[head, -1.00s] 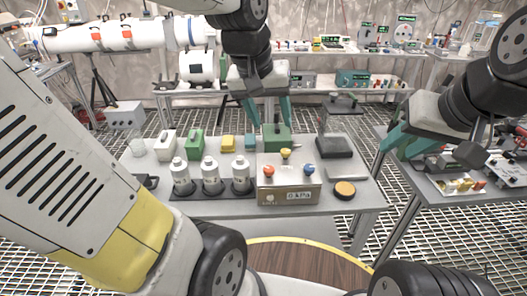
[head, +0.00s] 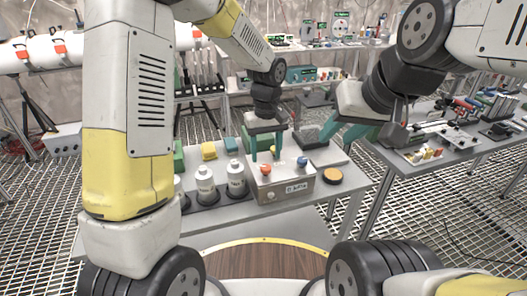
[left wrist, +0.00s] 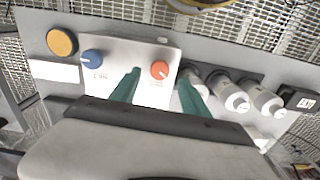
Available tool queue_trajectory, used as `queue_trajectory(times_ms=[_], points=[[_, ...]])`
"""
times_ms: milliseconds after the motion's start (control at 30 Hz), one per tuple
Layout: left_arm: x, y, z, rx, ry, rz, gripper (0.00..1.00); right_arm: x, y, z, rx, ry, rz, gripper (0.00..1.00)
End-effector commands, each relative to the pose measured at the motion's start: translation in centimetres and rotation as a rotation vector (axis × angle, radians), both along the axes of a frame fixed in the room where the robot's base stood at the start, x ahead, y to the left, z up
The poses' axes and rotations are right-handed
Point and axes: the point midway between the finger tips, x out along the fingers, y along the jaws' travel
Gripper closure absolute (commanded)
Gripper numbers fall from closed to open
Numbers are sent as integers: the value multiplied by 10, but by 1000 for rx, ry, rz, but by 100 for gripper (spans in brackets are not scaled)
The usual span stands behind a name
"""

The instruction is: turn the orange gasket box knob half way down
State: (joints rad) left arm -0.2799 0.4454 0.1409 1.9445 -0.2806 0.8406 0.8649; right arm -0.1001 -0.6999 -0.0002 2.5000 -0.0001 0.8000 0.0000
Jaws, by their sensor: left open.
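The gasket box is a pale box (head: 282,190) with a labelled front, standing on the grey table. Its orange knob (head: 265,170) is at the left of the top and its blue knob (head: 302,161) at the right. My left gripper (head: 266,156) is open, pointing down over the box behind the orange knob. In the left wrist view the orange knob (left wrist: 159,70) shows between the two teal fingertips, with no clear contact. The blue knob (left wrist: 92,57) is outside the fingers. The yellow knob is hidden. My right gripper (head: 345,132) hangs right of the box; its opening is unclear.
White bottles (head: 205,183) stand in dark holders left of the box. An orange round disc (head: 332,174) and a dark block (head: 309,138) lie to its right. A second table (head: 450,155) with small parts stands at the right.

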Motion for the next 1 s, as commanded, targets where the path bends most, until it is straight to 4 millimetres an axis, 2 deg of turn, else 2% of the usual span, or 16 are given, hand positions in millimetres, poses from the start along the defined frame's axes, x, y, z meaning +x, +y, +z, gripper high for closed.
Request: queue_trajectory(times_ms=[100,300,633,900,1000], points=[[-1,0,-20,1,4,0,46,0,0,0,0,0,0,64],[0,0,-41,0,1,0,46,0,0,0,0,0,0,64],[0,0,-45,-1,0,0,46,0,0,0,0,0,0,64],[0,0,-44,-1,0,0,99,0,0,0,0,0,0,64],[0,0,-44,-1,0,-1,100,0,0,0,0,0,0,64]])
